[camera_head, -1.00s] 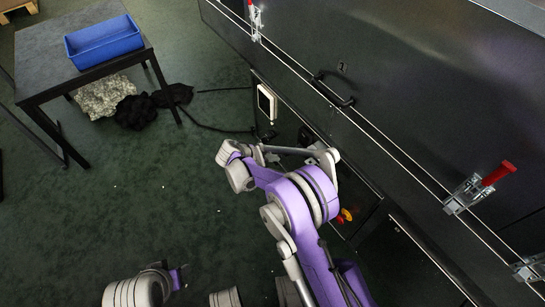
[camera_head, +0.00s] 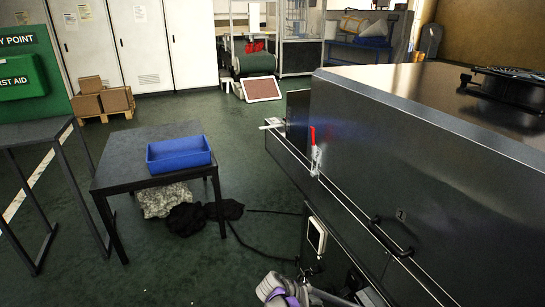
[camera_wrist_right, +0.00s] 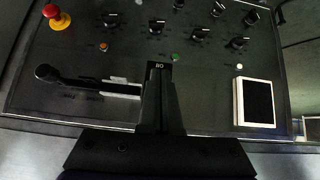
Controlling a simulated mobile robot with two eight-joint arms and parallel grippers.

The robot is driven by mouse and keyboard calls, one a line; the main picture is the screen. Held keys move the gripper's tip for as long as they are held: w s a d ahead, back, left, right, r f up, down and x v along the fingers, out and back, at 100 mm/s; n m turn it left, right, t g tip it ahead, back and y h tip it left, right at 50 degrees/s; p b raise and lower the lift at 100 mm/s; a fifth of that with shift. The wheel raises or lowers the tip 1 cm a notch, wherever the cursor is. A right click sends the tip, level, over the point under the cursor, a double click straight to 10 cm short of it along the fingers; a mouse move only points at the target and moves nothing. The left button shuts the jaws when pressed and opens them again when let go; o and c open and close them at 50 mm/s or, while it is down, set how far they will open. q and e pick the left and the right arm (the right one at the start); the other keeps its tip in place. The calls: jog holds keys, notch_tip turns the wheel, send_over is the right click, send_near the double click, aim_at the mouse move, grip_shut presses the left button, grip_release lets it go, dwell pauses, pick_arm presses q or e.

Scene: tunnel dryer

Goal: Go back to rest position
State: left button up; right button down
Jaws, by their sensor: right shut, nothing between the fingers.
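In the right wrist view my right gripper (camera_wrist_right: 160,75) is shut, with its dark fingers together and nothing between them. It is in front of the dryer's dark control panel (camera_wrist_right: 215,85); I cannot tell whether the tips touch it. In the head view only part of my purple and grey right arm shows at the bottom edge, beside the dryer (camera_head: 340,150). My left arm and left gripper are not in view.
The panel carries a red emergency stop (camera_wrist_right: 56,18), black knobs, a lever handle (camera_wrist_right: 90,82) and a small screen (camera_wrist_right: 257,102). A dark table (camera_head: 130,178) holds a blue bin (camera_head: 180,156). Cloths and a cable lie on the floor. Green floor is open left of the dryer.

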jog(key=s+d+r+n+y, duration=0.35)
jog(key=s+r+n, duration=0.35)
jog(key=s+r, duration=0.65)
jog(key=s+a+n+t+y, duration=0.15)
jog(key=s+n+y, duration=0.4)
jog(key=s, duration=1.65)
pick_arm(q)
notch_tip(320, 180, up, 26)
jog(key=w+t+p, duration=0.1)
jog(key=p, duration=2.2)
pick_arm(e)
notch_tip(320, 180, up, 27)
jog(key=w, duration=0.2)
jog(key=shift+a+n+t+h, duration=0.3)
jog(key=shift+n+t+h, duration=0.1)
jog(key=shift+n+t, duration=0.05)
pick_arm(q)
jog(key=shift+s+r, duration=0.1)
pick_arm(e)
jog(key=shift+s+f, duration=0.1)
